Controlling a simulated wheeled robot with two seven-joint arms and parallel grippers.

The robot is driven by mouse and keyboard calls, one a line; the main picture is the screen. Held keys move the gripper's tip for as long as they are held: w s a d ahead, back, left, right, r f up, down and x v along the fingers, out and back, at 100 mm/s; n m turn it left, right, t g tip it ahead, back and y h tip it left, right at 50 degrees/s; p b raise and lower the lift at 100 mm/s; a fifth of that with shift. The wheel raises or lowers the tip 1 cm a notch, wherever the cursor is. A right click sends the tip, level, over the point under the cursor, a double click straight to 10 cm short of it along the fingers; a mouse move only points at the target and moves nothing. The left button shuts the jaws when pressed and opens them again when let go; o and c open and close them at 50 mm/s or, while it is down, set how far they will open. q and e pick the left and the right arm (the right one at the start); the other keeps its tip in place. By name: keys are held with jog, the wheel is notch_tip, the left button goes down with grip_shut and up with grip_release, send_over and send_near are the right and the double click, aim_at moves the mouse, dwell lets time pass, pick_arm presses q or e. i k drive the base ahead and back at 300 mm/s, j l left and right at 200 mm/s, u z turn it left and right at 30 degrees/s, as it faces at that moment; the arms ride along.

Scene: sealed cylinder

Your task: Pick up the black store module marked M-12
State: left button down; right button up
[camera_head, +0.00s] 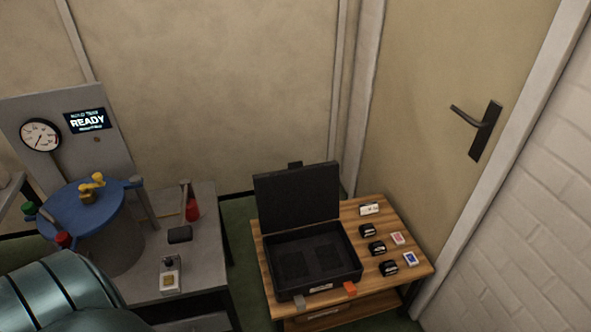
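Three small black modules with pale labels stand in a row on the right part of a wooden table: a rear one (367,230), a middle one (377,248) and a front one (389,268). Their labels are too small to read, so I cannot tell which is M-12. A small white sign (369,209) stands behind them, its text also unreadable. Neither of my grippers is in view.
An open black case (318,288) stands on the wooden table (420,268), left of the modules. Red (397,238) and blue (410,258) cards lie to their right. A grey bench (205,235) with a blue disc (85,212) stands left, across a floor gap.

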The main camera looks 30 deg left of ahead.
aim_at(376, 249)
jog(key=i+j+u, duration=0.1)
jog(key=i+j, duration=0.15)
jog(key=i, duration=0.25)
jog(key=i+j, duration=0.2)
jog(key=i, duration=0.3)
jog(key=j+u, duration=0.05)
